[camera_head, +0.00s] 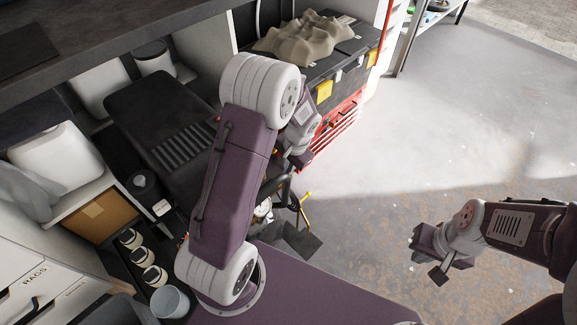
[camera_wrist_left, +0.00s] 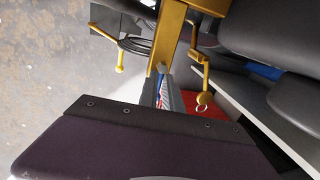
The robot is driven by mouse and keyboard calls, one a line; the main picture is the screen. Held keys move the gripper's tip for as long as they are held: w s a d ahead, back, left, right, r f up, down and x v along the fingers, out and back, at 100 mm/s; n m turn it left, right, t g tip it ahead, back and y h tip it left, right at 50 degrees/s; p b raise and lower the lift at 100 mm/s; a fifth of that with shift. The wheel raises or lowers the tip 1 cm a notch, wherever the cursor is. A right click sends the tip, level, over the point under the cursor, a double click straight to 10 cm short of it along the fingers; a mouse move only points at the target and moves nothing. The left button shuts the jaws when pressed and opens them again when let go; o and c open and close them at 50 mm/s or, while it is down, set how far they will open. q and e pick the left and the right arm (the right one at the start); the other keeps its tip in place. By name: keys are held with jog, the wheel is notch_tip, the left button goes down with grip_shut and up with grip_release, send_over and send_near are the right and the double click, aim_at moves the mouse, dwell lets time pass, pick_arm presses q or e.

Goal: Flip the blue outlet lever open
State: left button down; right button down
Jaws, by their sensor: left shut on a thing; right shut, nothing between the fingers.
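My left gripper (camera_head: 300,158) hangs over the area beside the dark bench equipment in the head view. In the left wrist view its fingers (camera_wrist_left: 162,92) are closed around a narrow blue piece (camera_wrist_left: 160,69), which looks like the blue outlet lever. Most of the lever is hidden by the fingers, so its angle cannot be told. A brass-yellow pipe body (camera_wrist_left: 170,38) stands just beyond the fingertips. The lever does not show in the head view. My right gripper (camera_head: 430,260) is shut and empty over the floor at the right.
A yellow handle (camera_wrist_left: 120,56) is left of the fingers and a yellow hook with a ring (camera_wrist_left: 204,98) is right. A black toolbox (camera_head: 345,75) and red drawers (camera_head: 342,127) stand behind. Several jars (camera_head: 142,256) are at lower left. The concrete floor (camera_head: 450,130) is open.

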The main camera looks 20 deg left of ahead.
pick_arm(q)
jog(key=c, duration=1.5)
grip_release()
jog(key=r+p, duration=0.1)
jog(key=r, duration=0.2)
jog(key=d+r+p, duration=0.1)
jog(key=r+p, duration=0.1)
jog(key=r, duration=0.1)
jog(key=r+p, duration=0.2)
jog(key=shift+s+d+r, duration=0.3)
jog(key=shift+d+r, duration=0.05)
jog(key=shift+r, duration=0.05)
